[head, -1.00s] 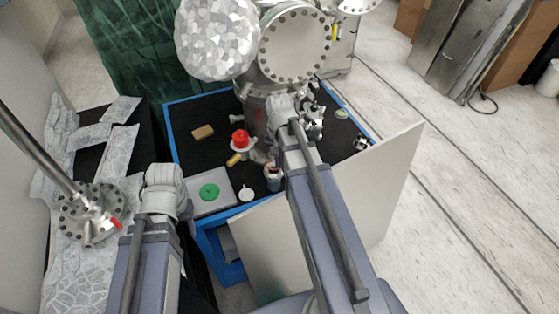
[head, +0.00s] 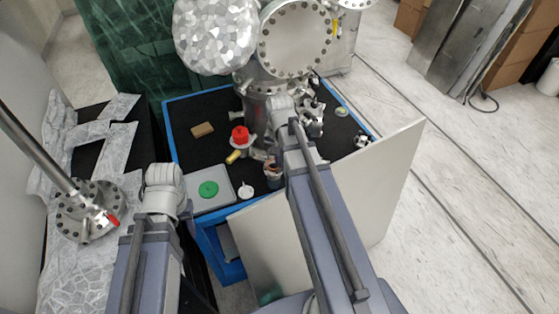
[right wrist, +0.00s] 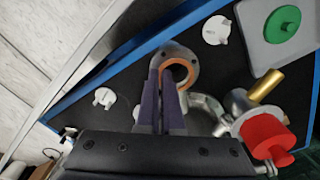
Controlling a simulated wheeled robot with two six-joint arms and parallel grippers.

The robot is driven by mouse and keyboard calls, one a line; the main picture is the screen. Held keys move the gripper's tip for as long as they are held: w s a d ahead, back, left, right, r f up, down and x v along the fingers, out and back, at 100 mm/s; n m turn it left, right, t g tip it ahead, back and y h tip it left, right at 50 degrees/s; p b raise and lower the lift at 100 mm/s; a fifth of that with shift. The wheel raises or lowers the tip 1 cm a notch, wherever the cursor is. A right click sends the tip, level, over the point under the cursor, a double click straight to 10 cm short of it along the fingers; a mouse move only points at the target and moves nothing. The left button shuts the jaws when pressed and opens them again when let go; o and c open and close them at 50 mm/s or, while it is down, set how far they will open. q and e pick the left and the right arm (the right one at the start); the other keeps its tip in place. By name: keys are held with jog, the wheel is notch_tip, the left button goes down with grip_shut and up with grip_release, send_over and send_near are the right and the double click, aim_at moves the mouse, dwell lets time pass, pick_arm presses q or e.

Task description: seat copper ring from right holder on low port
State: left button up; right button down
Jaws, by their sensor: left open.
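The copper ring (right wrist: 178,72) is at the fingertips of my right gripper (right wrist: 162,75) in the right wrist view. The two purple fingers are close together on the ring's near edge. The ring overlaps a grey bolted flange, the low port (right wrist: 187,58); whether it touches the flange or hovers above it I cannot tell. A white holder (right wrist: 104,98) lies left of the fingers and looks empty; another white holder (right wrist: 217,29) is at the upper right. In the head view my left gripper (head: 164,178) is low at the left, away from the port, open, its fingers hardly visible.
A red-capped fitting (right wrist: 268,135) and a brass-coloured piece (right wrist: 265,86) stand close right of the port. A grey plate with a green disc (head: 208,189) is at the table's front left. A tan block (head: 202,130) lies farther back. The steel chamber (head: 292,42) rises behind.

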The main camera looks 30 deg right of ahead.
jog(key=shift+f+b, duration=0.4)
jog(key=shift+b, duration=0.05)
dwell(0.9)
jog(key=c, duration=1)
grip_release()
jog(key=shift+r, duration=0.1)
notch_tip(320, 180, up, 8)
jog(key=p, duration=0.8)
jog(key=shift+f, duration=0.2)
jog(key=shift+a, duration=0.1)
